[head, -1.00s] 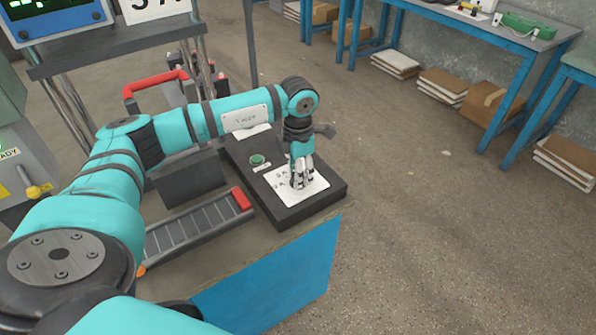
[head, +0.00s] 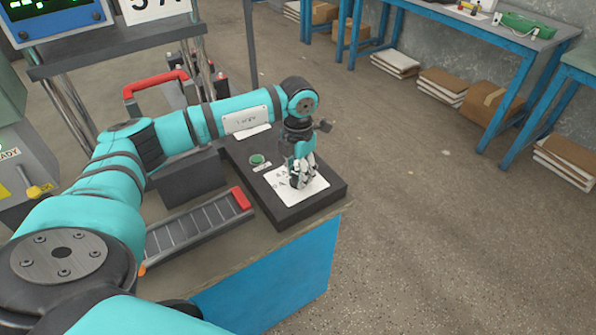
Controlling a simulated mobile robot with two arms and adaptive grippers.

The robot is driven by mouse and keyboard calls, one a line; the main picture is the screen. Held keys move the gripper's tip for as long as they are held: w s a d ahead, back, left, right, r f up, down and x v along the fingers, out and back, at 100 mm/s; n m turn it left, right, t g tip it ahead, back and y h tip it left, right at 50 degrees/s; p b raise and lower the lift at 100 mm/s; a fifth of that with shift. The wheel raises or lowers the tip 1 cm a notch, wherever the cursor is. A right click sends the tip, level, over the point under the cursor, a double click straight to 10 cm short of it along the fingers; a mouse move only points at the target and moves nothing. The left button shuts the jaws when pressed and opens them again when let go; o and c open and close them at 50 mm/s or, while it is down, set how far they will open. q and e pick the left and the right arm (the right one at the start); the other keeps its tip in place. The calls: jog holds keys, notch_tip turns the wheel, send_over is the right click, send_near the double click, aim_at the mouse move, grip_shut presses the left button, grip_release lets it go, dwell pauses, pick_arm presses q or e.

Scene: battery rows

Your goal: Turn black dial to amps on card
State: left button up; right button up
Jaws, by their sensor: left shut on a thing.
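A dark panel box (head: 330,203) lies on the workbench with a white dial plate (head: 316,189) on top. The plate bears small black marks, too small to read. My left gripper (head: 300,184) points straight down at the plate and is shut on the black dial. The fingers hide the dial and its pointer, so I cannot tell its setting. A white card (head: 150,8) at the top left shows large black characters, cut off by the picture's edge. The first looks like a 3; the second is unclear. My right gripper is not in view.
A green button (head: 257,160) sits on the panel left of the plate. A grey slotted strip with a red end (head: 200,222) lies nearer on the bench. A red handle (head: 155,83) stands behind.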

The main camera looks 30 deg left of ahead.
pick_arm(q)
jog(key=shift+r, duration=0.1)
jog(key=o, duration=1.1)
jog(key=shift+o, duration=0.2)
notch_tip(320, 180, up, 12)
